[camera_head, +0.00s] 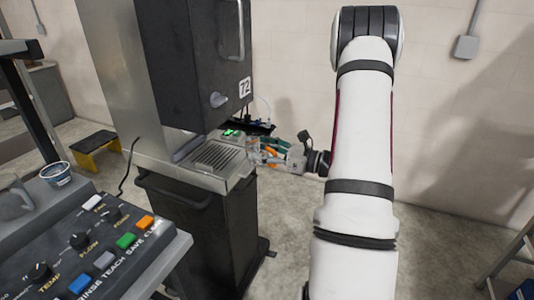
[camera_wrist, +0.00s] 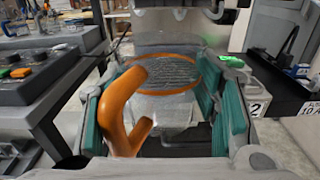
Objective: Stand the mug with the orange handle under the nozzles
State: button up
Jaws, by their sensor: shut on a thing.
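My gripper (camera_head: 272,153) is at the right edge of the dispenser's drip tray (camera_head: 217,157). It is shut on a clear mug (camera_head: 255,151) with an orange handle. In the wrist view the mug's orange handle (camera_wrist: 124,112) points toward the camera, between the teal finger pads of my gripper (camera_wrist: 158,108). The mug's orange rim rings the slotted drip grate (camera_wrist: 160,68), seen through the clear body. The dispenser (camera_head: 195,65) is a dark cabinet marked 72 above the tray. I cannot make out its nozzles. Whether the mug touches the tray cannot be told.
A control panel (camera_head: 100,240) with coloured buttons and knobs stands at the front left. A white and blue cup (camera_head: 57,174) is behind it. A small panel with a green light (camera_head: 232,133) sits beside the tray.

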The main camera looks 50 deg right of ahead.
jog(key=b+x, duration=0.1)
jog(key=x, duration=0.4)
jog(key=b+x, duration=0.1)
jog(key=x, duration=0.4)
jog(key=f+b+x, duration=0.1)
jog(key=x, duration=0.4)
jog(key=shift+w+a+b, duration=0.1)
jog(key=shift+w+b, duration=0.15)
jog(key=shift+b, duration=0.15)
jog(key=shift+w+f, duration=0.15)
jog(key=shift+f, duration=0.2)
jog(key=shift+f+b, duration=0.65)
jog(key=shift+b, duration=0.05)
jog(key=shift+f+b, duration=0.45)
jog(key=shift+f, duration=0.15)
jog(key=o, duration=1.5)
jog(key=shift+o, duration=0.2)
jog(key=v, duration=1.2)
jog(key=shift+r, duration=0.1)
